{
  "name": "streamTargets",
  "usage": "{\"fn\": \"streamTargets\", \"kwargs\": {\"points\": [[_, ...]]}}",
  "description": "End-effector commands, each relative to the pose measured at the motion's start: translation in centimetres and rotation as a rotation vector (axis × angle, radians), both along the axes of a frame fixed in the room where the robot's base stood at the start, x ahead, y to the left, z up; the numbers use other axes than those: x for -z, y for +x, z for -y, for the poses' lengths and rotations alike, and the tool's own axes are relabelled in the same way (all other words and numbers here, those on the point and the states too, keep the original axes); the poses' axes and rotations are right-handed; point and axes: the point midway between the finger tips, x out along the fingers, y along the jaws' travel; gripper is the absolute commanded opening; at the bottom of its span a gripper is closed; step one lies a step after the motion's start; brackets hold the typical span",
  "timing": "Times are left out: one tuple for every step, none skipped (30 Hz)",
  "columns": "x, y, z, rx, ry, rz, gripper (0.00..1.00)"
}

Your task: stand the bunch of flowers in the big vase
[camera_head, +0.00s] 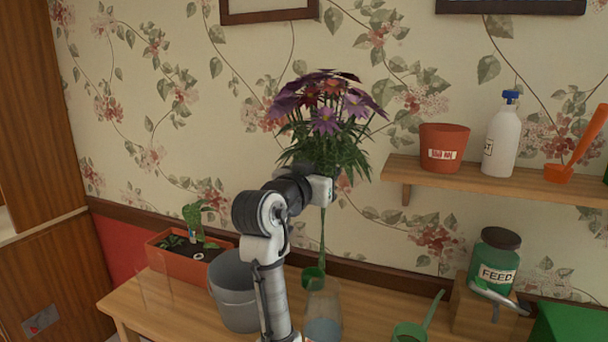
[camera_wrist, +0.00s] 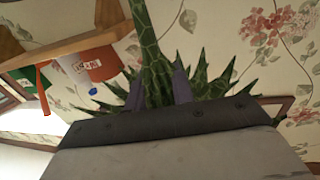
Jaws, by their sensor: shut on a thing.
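The bunch of flowers (camera_head: 325,118), purple and red blooms over green leaves, is upright in the head view. My gripper (camera_head: 324,188) is shut on its stems just under the leaves. In the wrist view the green stems (camera_wrist: 150,50) run between the fingers of my gripper (camera_wrist: 158,90). A fainter clear glass vessel (camera_head: 155,290) stands at the table's left.
A grey bucket (camera_head: 232,290) stands close left of my arm, with an orange planter (camera_head: 180,265) behind it. A green scoop (camera_head: 410,330) and the feed jar (camera_head: 497,262) are to the right. A wall shelf (camera_head: 500,186) with an orange pot (camera_head: 444,148) is at upper right.

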Motion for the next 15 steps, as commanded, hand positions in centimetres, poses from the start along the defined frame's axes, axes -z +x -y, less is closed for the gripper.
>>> {"fn": "streamTargets", "kwargs": {"points": [[-0.1, 0.0, 0.3, 0.005, 0.0, 0.001, 0.0], [0.0, 0.1, 0.5, 0.007, 0.0, 0.001, 0.0], [0.0, 0.1, 0.6, 0.009, 0.0, 0.0, 0.0], [0.1, 0.1, 0.6, 0.011, 0.0, 0.0, 0.0], [0.2, 0.1, 0.7, 0.011, 0.0, 0.0, 0.0], [0.3, 0.1, 0.7, 0.012, -0.001, 0.0, 0.0], [0.5, 0.1, 0.7, 0.012, -0.001, 0.0, 0.0], [0.7, 0.1, 0.7, 0.012, -0.001, 0.0, 0.0], [0.9, 0.1, 0.7, 0.012, -0.001, 0.0, 0.0], [1.2, 0.1, 0.7, 0.012, -0.001, 0.0, 0.0], [1.5, 0.1, 0.7, 0.012, -0.001, 0.0, 0.0], [1.9, 0.1, 0.7, 0.012, -0.001, 0.0, 0.0], [2.4, 0.1, 0.7, 0.012, -0.001, 0.0, 0.0], [2.8, 0.1, 0.7, 0.012, 0.0, 0.001, 0.0], [3.2, 0.1, 0.7, 0.012, 0.0, 0.001, 0.0]]}}
